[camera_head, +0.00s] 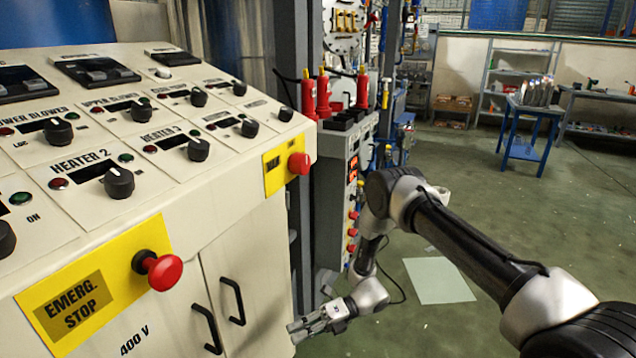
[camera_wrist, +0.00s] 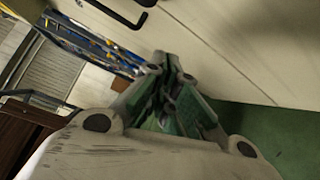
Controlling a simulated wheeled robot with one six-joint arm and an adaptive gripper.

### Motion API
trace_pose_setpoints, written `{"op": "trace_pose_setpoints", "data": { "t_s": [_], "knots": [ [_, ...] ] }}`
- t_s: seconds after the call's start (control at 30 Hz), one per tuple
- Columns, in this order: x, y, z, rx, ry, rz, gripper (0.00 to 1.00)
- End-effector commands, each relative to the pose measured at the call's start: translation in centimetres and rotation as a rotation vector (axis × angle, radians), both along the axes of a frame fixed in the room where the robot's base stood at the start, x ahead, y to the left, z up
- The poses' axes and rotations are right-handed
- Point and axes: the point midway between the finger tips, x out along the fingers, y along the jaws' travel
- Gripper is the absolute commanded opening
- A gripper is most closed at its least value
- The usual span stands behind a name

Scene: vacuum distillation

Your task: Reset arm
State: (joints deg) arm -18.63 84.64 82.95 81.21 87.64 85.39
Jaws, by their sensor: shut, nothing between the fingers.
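My gripper (camera_head: 312,327) is at the bottom centre of the head view, low in front of the cream control cabinet (camera_head: 180,318), beside its black door handles. Its fingers point left, toward the cabinet doors. In the wrist view my gripper (camera_wrist: 165,65) has its fingers together with nothing between them. The cabinet front and a black handle (camera_wrist: 120,12) show just past the fingertips there. I cannot tell the exact gap between the fingers and the cabinet. My arm is bent and reaches down from the right.
A red emergency stop button (camera_head: 163,271) and a second red button (camera_head: 299,163) stick out from the cabinet. A smaller panel (camera_head: 352,190) with red buttons stands behind my arm. A blue table (camera_head: 522,150) is farther back. The green floor (camera_head: 560,240) at right is mostly clear.

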Motion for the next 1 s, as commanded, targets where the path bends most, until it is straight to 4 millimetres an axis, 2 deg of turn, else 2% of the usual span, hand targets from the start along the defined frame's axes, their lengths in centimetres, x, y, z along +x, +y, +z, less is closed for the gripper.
{"op": "trace_pose_setpoints", "data": {
  "t_s": [0.1,0.17,0.23,0.37,0.57,0.77,1.0],
  "knots": [
    [-4.1,-3.0,-1.8,0.009,-0.157,0.129,0.0],
    [-5.5,-4.6,-1.6,0.029,-0.259,0.213,0.0],
    [-6.6,-6.7,-0.2,0.069,-0.393,0.321,0.0],
    [-6.9,-10.2,3.0,0.146,-0.607,0.489,0.0],
    [-6.0,-15.9,9.8,0.277,-0.939,0.751,0.0],
    [-5.1,-22.8,18.2,0.404,-1.277,1.054,0.0],
    [-5.7,-30.2,27.4,0.468,-1.583,1.405,0.0]
  ]
}}
